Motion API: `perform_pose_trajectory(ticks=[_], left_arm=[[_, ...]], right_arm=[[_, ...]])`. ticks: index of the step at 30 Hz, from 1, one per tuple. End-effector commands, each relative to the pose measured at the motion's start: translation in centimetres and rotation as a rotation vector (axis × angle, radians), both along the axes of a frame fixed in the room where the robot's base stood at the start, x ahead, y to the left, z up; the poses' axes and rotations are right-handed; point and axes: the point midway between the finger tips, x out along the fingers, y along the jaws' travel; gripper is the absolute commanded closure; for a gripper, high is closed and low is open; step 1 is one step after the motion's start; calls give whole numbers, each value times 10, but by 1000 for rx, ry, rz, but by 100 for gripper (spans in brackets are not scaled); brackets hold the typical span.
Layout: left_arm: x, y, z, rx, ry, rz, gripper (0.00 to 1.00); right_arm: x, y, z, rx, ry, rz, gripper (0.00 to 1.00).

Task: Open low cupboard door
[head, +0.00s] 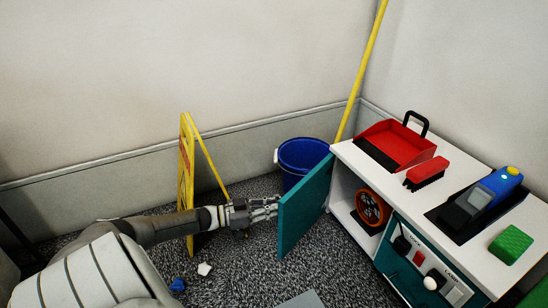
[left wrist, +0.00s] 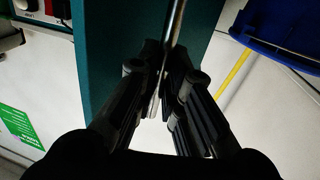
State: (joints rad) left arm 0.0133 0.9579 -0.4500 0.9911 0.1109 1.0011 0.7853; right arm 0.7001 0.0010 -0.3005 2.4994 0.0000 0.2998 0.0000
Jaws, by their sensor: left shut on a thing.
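The teal cupboard door (head: 304,210) stands swung out from the left end of the white low cupboard (head: 345,183), so the inside shows. An orange and black reel (head: 371,208) sits in the open compartment. My left gripper (head: 272,208) is at the door's outer edge, on its left face. In the left wrist view the fingers (left wrist: 165,100) are closed around a metal bar handle (left wrist: 176,28) in front of the teal door (left wrist: 98,60). The handle is hidden by the fingers in the head view. My right gripper is not in view.
A yellow floor sign (head: 187,175) stands behind my left arm. A blue bucket (head: 302,158) with a yellow pole (head: 362,75) is behind the door. A red dustpan (head: 398,144) sits on the cupboard top.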

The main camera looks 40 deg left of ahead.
Motion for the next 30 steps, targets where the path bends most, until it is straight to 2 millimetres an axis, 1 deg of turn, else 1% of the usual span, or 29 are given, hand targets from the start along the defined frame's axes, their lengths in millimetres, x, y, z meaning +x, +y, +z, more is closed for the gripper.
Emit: perform_pose_trajectory(ticks=[1, 8, 9, 13, 30], left_arm=[[8, 2, 10, -8, -18, 10, 100], [8, 1, 10, -10, -19, 9, 100], [8, 1, 10, -10, -19, 8, 86], [7, 1, 11, -10, -22, 6, 70], [6, 0, 12, -10, -25, -1, 69]], right_arm=[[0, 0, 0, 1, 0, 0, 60], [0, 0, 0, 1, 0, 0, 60], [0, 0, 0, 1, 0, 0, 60], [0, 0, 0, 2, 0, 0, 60], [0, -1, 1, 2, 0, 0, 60]])
